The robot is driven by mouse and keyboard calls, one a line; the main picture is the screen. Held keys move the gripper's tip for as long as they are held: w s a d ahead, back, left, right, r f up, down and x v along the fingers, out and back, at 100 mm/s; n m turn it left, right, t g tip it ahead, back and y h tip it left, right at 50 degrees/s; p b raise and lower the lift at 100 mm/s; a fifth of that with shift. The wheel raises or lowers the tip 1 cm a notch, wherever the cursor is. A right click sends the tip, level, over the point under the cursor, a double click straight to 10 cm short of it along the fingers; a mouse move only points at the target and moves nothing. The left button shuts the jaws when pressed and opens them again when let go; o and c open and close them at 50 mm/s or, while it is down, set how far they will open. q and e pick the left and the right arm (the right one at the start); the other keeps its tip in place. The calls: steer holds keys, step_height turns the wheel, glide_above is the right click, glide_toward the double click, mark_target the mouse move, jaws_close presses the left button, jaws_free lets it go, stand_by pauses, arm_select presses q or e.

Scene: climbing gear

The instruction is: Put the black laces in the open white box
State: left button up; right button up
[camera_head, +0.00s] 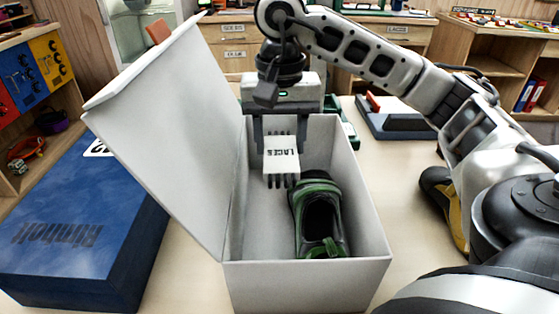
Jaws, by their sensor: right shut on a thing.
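The open white box (306,274) stands in the middle of the table, its lid raised to the left. A green and black climbing shoe (319,217) lies inside, on the right. My right gripper (281,150) comes down from above over the back of the box. It is shut on the black laces (281,181), a bundle with a white paper band marked LACES. The laces hang at the box opening, behind and left of the shoe; whether they touch anything inside, I cannot tell. My left gripper is not in view.
A closed blue box (85,225) lies left of the white box, near its raised lid. A yellow and black shoe (447,207) is on the right, partly behind my right arm. A blue-grey case (395,121) lies behind on the right.

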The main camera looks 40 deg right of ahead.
mark_target(280, 146)
step_height(280, 146, down, 4)
steer(key=shift+r, duration=0.25)
steer(key=shift+f+b, duration=0.3)
steer(key=shift+b, duration=0.2)
steer(key=o, duration=0.9)
steer(key=shift+o, duration=0.2)
steer(key=shift+r, duration=0.1)
